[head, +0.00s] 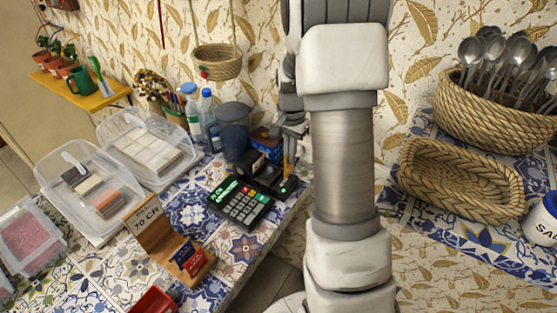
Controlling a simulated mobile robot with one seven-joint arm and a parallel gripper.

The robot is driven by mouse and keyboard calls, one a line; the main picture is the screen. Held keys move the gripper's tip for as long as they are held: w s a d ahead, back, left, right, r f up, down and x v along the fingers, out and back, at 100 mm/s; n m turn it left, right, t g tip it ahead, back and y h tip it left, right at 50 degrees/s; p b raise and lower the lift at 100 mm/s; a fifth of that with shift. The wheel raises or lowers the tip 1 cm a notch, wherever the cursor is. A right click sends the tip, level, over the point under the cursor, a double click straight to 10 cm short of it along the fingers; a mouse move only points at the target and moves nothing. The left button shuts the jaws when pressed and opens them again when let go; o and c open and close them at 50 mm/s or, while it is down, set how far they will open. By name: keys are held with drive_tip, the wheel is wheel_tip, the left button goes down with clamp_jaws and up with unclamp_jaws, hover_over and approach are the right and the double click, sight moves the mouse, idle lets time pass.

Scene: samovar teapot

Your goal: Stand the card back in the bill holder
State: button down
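A wooden holder (190,266) stands on the tiled counter at the lower centre-left. An upright card reading "70 CH" (146,217) is at its back. A small blue card and a red card (190,258) sit at its front. My gripper (287,150) is right of the card terminal, partly hidden behind my arm, well apart from the wooden holder. A thin orange-yellow strip (286,166) shows at its fingertips; I cannot tell whether it is held or what it is.
A card terminal (240,201) with a lit green display stands right of the holder. Behind are a dark device (262,173), a dark jar (233,128), bottles (209,115) and clear bins (92,190). A red object (153,301) lies in front. Baskets (460,180) stand on the right counter.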

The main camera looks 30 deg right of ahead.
drive_tip(key=s+d+r+p, duration=0.4)
drive_tip(key=s+d+r, duration=0.1)
drive_tip(key=r, duration=0.5)
drive_tip(key=shift+s+d, duration=0.2)
drive_tip(key=shift+s, duration=0.35)
drive_tip(key=shift+f, duration=0.1)
